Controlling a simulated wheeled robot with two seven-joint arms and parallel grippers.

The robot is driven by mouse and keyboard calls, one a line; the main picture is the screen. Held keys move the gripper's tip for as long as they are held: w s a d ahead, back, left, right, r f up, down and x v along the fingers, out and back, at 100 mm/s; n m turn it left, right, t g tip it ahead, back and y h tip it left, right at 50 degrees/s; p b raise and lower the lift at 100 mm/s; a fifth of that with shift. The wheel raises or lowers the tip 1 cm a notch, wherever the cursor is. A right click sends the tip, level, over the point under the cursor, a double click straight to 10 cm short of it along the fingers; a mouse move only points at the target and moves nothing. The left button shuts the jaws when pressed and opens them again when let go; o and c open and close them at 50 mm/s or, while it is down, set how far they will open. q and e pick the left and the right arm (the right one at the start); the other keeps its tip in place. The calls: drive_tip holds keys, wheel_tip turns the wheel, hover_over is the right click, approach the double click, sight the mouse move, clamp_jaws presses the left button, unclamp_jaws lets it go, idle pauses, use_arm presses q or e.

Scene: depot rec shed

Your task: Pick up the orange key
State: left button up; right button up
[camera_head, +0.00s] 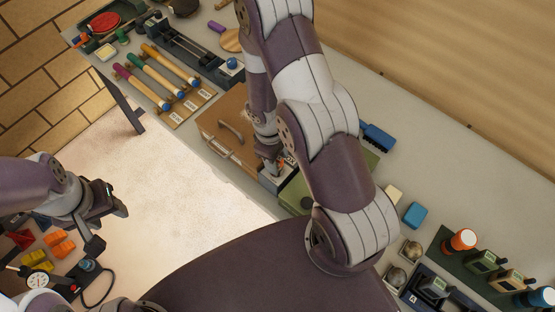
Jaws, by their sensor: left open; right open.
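A small orange patch (281,163) shows right beside my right gripper (272,168); it may be the orange key, but its shape is mostly hidden by the gripper and arm. My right gripper is open and points down over the edge of a green tray or board (296,194), next to a brown wooden box with a handle (229,133). I cannot tell whether its fingers are around the orange thing. My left gripper (107,222) is open and empty, over the floor at the left, far from it.
A blue brush (377,136) lies behind my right arm. Several coloured handles (160,68) lie in a row at the upper left. Orange pieces (59,244) and a gauge (11,281) are at the lower left.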

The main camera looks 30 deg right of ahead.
drive_tip(key=shift+w+f, duration=0.1)
drive_tip(key=shift+f, duration=0.7)
drive_tip(key=shift+w+f, duration=0.1)
drive_tip(key=shift+w, duration=0.15)
drive_tip(key=shift+s, duration=0.3)
clamp_jaws()
use_arm(q)
drive_tip(key=shift+w+f, duration=0.25)
drive_tip(key=shift+f, duration=0.15)
drive_tip(key=shift+a, duration=0.1)
use_arm(e)
drive_tip(key=shift+w, duration=0.15)
